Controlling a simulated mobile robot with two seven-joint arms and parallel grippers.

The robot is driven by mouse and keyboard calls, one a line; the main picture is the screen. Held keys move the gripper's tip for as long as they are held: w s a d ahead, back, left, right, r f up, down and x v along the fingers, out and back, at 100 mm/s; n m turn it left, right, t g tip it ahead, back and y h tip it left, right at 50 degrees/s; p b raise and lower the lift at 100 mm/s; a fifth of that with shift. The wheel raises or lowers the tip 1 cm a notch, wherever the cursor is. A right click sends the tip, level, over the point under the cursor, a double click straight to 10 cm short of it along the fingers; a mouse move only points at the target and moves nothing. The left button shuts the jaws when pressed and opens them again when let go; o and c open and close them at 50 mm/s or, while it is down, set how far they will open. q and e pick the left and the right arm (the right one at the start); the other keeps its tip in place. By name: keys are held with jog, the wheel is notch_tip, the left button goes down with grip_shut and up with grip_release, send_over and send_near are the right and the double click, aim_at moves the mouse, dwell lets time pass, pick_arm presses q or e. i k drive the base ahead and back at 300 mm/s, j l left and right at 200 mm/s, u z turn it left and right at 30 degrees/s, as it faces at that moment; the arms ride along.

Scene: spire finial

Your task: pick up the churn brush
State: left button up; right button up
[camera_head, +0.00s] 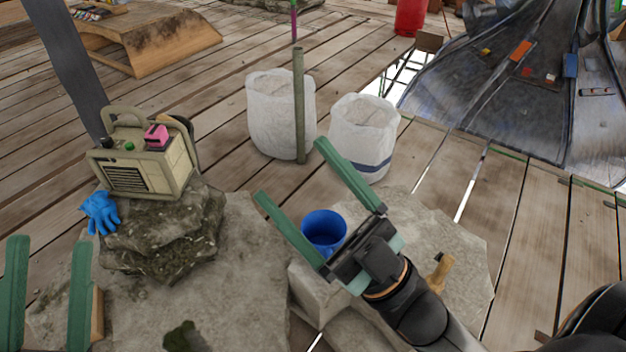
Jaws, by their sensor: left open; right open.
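I cannot tell for sure which thing is the churn brush. A small tan wooden handle (440,270) stands up from the right stone block, beside my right wrist; its lower end is hard to make out. Another wooden piece (97,315) shows at lower left, partly hidden behind a finger of my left gripper. My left gripper (50,243) is open at the lower left edge, its fingers pointing up in the picture. My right gripper (292,170) is open, with its fingers reaching up and left past a blue cup (324,228). Nothing shows held in either gripper.
Two white buckets (274,120) (361,130) stand on the plank floor, with an upright pole (299,110) before the left one. A beige machine (143,165) and blue glove (101,212) rest on rocks. A dark sloping sheet (520,85) lies at upper right.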

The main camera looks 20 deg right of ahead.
aim_at(436, 280)
jog(key=z, duration=1.85)
jog(key=u, duration=1.45)
jog(key=k+l+u, duration=0.15)
jog(key=u, duration=0.15)
jog(key=k+l+u, duration=0.1)
jog(key=k+u, duration=0.2)
jog(key=k+l, duration=0.15)
jog(key=k, duration=0.2)
jog(key=k+l, duration=0.15)
jog(key=k, duration=0.25)
jog(key=k+l, duration=0.15)
jog(key=k, duration=0.2)
